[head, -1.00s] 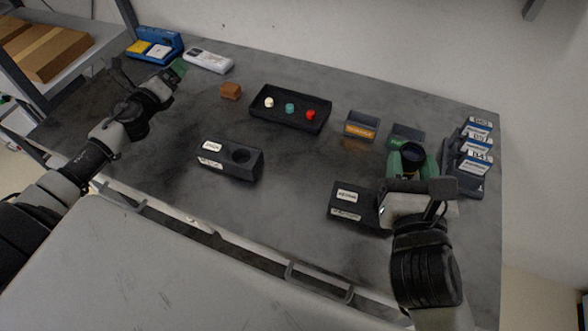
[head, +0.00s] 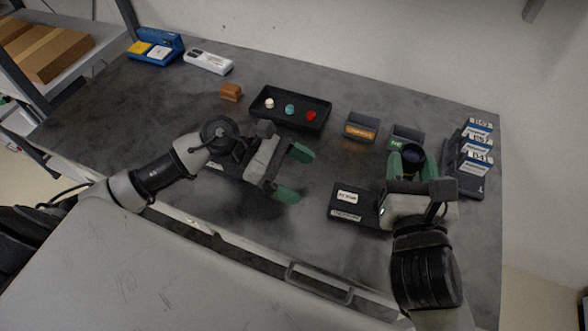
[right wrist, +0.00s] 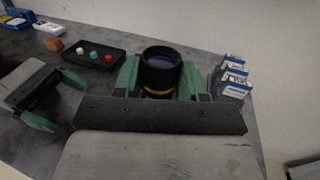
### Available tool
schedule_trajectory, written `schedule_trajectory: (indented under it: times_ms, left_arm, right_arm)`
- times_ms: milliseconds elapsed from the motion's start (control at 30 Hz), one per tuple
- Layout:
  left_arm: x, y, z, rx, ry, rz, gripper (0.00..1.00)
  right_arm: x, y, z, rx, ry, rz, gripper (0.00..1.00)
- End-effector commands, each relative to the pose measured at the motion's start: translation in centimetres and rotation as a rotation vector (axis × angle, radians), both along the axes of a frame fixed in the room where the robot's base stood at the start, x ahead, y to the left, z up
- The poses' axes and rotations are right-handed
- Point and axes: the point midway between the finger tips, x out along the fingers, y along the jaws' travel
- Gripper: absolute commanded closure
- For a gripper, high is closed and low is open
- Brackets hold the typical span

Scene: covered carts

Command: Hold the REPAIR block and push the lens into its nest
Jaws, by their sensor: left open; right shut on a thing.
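My right gripper (head: 412,160) is shut on the lens (right wrist: 160,72), a black cylinder with a yellow ring low on its side. It holds the lens upright at the right of the table. My left gripper (head: 294,174) is open and empty, its two green fingers pointing right over the middle of the table. A black block (head: 341,211) with white labels lies between the two grippers, partly covered by the right one. A second labelled black block with a round nest is almost wholly hidden under my left gripper. I cannot read which label says REPAIR.
A black tray (head: 262,115) with white, teal and red pieces stands behind my left gripper. A brown block (head: 231,91) is left of it. Two small labelled bins (head: 361,127) stand at the back right, and labelled cases (head: 474,172) along the right edge.

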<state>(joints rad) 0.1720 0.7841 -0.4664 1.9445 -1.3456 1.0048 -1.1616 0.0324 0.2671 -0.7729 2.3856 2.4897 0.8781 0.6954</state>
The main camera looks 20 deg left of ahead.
Motion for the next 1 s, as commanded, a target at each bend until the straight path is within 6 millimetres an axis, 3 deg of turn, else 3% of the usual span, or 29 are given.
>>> schedule_trajectory:
  times_ms: [600,1000]
  left_arm:
    - [0.9,-9.3,-3.8,-0.004,0.002,0.002,0.06]
    - [1.0,-10.6,-4.4,-0.001,0.002,0.002,0.06]
  right_arm:
    - [0.0,0.0,0.0,0.000,-0.001,0.000,0.86]
    - [0.0,0.0,0.0,0.000,-0.001,0.000,0.86]
